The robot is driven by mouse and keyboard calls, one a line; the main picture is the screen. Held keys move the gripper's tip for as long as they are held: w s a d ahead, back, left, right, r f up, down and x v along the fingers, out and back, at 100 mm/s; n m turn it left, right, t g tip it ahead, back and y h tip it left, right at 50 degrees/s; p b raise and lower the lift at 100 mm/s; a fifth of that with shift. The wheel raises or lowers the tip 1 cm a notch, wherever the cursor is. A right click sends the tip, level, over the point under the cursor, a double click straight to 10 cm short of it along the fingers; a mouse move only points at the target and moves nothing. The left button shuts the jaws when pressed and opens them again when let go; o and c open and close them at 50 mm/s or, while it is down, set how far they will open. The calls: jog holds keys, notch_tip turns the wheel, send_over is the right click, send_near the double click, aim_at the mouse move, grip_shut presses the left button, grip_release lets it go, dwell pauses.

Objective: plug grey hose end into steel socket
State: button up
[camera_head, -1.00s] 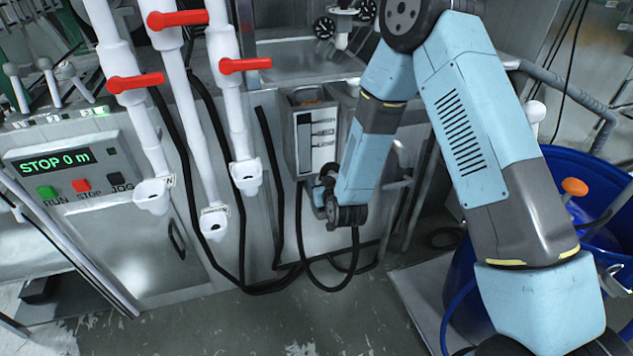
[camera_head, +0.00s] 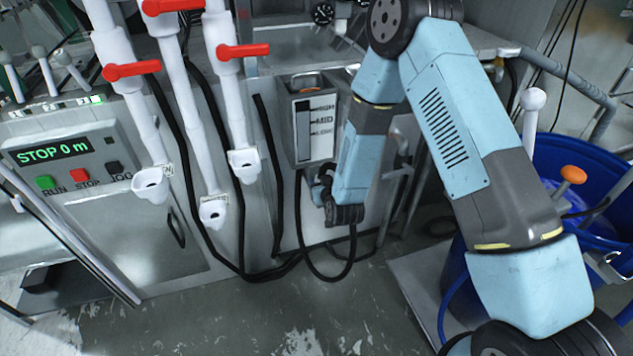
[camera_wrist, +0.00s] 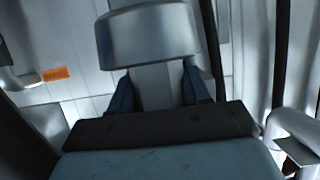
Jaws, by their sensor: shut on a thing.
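My gripper (camera_head: 321,190) is low at the machine's front, just below and right of the level gauge box, and small and partly hidden by my wrist in the head view. In the wrist view its two dark blue fingers (camera_wrist: 156,80) are shut on a grey piece, which looks like the grey hose end (camera_wrist: 155,90). A wide, rounded grey metal part (camera_wrist: 148,36) lies just beyond the fingertips; I cannot tell whether it belongs to the hose end or the steel socket. A black hose (camera_head: 322,275) loops below my wrist. I cannot make out the steel socket for certain.
The gauge box (camera_head: 302,88) stands above my gripper. White pipes with red handles (camera_head: 245,51) hang to its left, above white cups. A control panel (camera_head: 75,163) reads STOP 0 m. A blue tub (camera_head: 575,150) stands at right. The floor in front is clear.

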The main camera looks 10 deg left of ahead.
jog(key=o, duration=1.4)
jog(key=shift+c, duration=0.2)
